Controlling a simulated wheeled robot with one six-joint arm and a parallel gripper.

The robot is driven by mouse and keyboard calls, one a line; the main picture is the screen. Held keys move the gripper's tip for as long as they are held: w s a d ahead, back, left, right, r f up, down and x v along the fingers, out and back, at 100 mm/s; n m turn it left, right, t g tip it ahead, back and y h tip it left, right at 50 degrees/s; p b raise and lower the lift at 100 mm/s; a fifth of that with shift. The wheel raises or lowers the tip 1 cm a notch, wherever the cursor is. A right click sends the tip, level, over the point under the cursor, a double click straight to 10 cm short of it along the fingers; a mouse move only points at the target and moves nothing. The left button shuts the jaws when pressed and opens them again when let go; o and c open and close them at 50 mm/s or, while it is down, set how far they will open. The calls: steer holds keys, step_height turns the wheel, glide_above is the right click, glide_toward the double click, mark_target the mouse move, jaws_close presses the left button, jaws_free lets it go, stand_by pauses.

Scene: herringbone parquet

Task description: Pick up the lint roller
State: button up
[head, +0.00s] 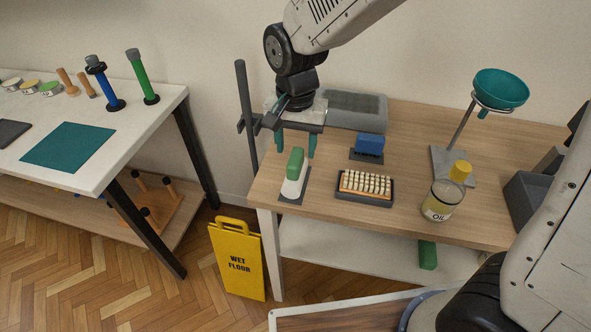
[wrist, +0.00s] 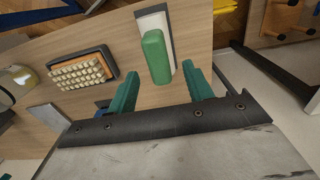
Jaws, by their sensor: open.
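A piece with a green upper part and a white lower part (head: 292,186) lies on a dark grey pad at the left end of the wooden table; I take it for the lint roller, though its shape is not fully clear. In the wrist view its green part (wrist: 155,55) points toward my gripper, with the white part beyond. My gripper (head: 296,150) is open and points down at the far side of the piece. Its teal fingers are apart and look empty, one to each side of the green end. In the wrist view the fingers (wrist: 160,72) stand short of the green part, with no contact visible.
Close by are a blue block (head: 369,144) on a pad, a dark tray of cream pegs (head: 365,198), a grey box (head: 355,110), an oil jar (head: 441,203) and a funnel stand (head: 449,165). A dark upright post (head: 246,130) stands left of my gripper.

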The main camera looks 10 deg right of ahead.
mark_target(295, 156)
steer(key=f, duration=0.4)
steer(key=shift+s, duration=0.35)
steer(key=shift+a, duration=0.1)
steer(key=c, duration=1.1)
steer(key=shift+r, duration=0.1)
steer(key=shift+r, duration=0.6)
step_height(295, 156, up, 2)
steer(key=shift+r, duration=0.1)
steer(key=s+d, duration=0.1)
steer(key=s, duration=0.4)
steer(key=s+d+r, duration=0.1)
steer(key=s, duration=0.4)
steer(key=s+d, duration=0.2)
steer(key=s, duration=0.3)
steer(key=shift+s+r, duration=0.2)
steer(key=shift+s, duration=0.05)
